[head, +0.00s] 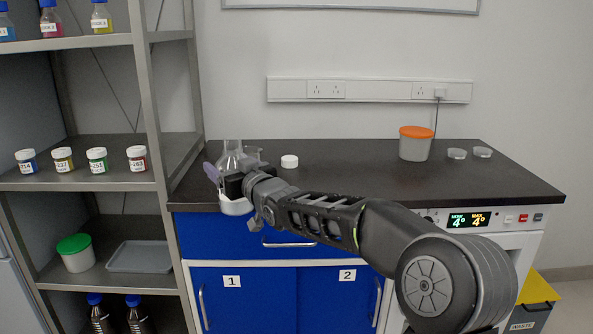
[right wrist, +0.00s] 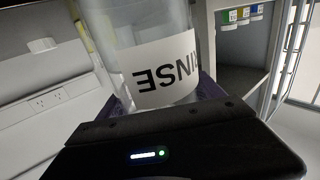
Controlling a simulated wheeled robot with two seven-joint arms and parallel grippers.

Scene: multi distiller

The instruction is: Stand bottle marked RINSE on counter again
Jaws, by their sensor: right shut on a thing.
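The bottle marked RINSE (right wrist: 160,60) is clear with a white label. In the right wrist view its letters read upside down, and part of the word is cut off. My right gripper (head: 226,180) is shut on this bottle; its dark pads press on the bottle's sides. In the head view the bottle's white lower part (head: 236,207) shows below the gripper, overlapping the counter's front left edge and the blue drawer. The counter (head: 345,180) has a dark top. My left gripper is not in view.
An orange-lidded tub (head: 415,147) and two small dishes stand at the back right. The metal shelf (head: 150,100) rises close on the left. The counter's middle is clear.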

